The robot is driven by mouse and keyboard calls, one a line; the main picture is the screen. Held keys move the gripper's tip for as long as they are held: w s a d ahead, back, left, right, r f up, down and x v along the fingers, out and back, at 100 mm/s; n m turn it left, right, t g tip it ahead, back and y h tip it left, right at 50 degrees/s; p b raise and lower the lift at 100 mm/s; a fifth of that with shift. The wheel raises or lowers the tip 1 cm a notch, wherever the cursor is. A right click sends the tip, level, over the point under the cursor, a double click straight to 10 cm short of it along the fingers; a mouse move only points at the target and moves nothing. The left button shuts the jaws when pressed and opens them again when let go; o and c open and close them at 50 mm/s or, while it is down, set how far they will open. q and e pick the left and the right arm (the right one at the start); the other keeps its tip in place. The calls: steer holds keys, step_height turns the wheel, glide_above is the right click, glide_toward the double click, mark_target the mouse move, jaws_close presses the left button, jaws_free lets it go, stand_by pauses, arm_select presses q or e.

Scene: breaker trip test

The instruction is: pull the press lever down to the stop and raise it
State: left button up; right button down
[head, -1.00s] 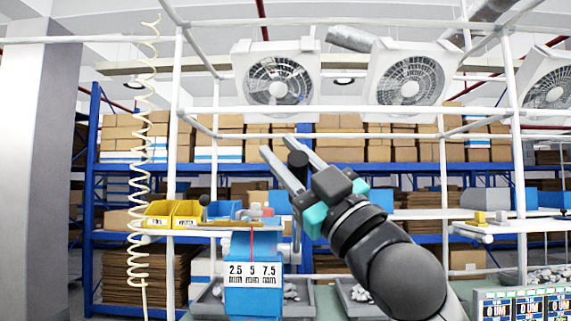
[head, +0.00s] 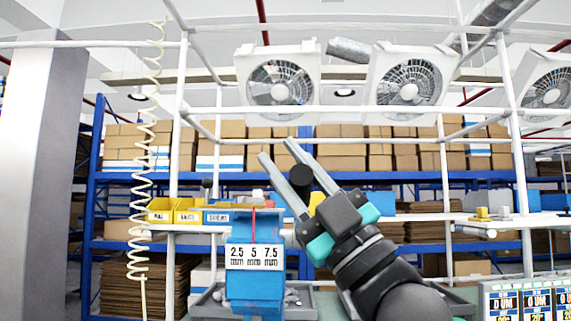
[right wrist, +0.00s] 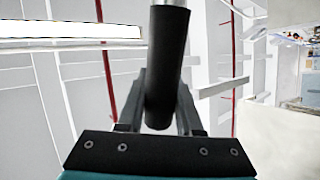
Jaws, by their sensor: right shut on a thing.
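The blue press (head: 253,290) stands low in the middle of the head view, with a white scale marked 2.5, 5 and 7.5 mm. A thin red line stands above the scale. The lever's black cylindrical grip (head: 300,178) is between the fingers of my right gripper (head: 278,150), above and right of the press. In the right wrist view the black grip (right wrist: 167,70) sits between the fingers, with a grey rod at its top end. My right gripper is shut on it. The rest of the lever is mostly hidden. My left gripper is out of view.
Yellow bins (head: 160,210) and a blue bin sit on a shelf left of the press. A grey tray (head: 208,305) of parts lies behind the press. A display panel (head: 525,300) stands at the lower right. White frame posts and a coiled cable (head: 140,200) surround the bench.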

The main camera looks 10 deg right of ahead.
mark_target(306, 192)
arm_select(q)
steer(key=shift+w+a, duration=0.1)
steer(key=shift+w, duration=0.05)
arm_select(e)
steer(key=shift+a+f, duration=0.1)
steer(key=shift+f, duration=0.1)
steer(key=c, duration=1)
jaws_free()
steer(key=o, duration=0.4)
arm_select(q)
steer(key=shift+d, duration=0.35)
arm_select(e)
steer(key=shift+r, duration=0.1)
steer(key=b+v, duration=0.1)
steer(key=v, duration=0.5)
steer(key=shift+s+d+f, duration=0.25)
steer(key=shift+d+f, duration=0.1)
steer(key=shift+f, duration=0.1)
steer(key=shift+s+f, duration=0.1)
steer(key=shift+s, duration=0.05)
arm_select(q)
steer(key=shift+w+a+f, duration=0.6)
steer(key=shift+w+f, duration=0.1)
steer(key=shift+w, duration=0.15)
